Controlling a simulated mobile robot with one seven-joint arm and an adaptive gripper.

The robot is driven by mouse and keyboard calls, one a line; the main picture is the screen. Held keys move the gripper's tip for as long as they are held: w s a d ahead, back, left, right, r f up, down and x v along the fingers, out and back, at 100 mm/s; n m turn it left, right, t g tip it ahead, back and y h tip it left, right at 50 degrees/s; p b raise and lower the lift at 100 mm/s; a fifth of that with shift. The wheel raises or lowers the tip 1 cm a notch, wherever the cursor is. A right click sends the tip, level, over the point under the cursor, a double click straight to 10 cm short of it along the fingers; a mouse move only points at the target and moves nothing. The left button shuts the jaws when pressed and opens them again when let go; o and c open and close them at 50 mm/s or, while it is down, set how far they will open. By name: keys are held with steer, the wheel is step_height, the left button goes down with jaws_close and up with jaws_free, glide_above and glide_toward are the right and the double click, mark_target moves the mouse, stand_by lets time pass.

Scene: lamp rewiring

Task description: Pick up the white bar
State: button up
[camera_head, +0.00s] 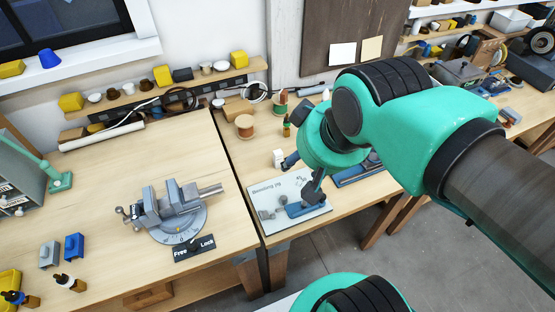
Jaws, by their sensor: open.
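A long white bar (102,136) lies at the back left of the left wooden table, below the wall shelf. My gripper (316,190) is far to its right, low over the pale board marked as a jig (285,220) on the right table. The gripper is open, but its fingers are small and dark here, and my arm hides part of the area behind it. I see nothing held between the fingers. The gripper is well apart from the white bar.
A grey vise (172,212) stands on the left table, with a Free/Lock label (194,249) at its front. A green lamp arm (58,180) is at the left. Spools (245,126) stand at the back.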

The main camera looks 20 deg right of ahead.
stand_by(0.4)
steer(key=g+p, duration=0.3)
steer(key=g, duration=0.3)
glide_above(279, 152)
step_height(279, 152, down, 22)
steer(key=shift+f, duration=0.15)
steer(key=shift+a+f, duration=0.1)
steer(key=shift+f+b, duration=0.65)
steer(key=shift+f, duration=3.55)
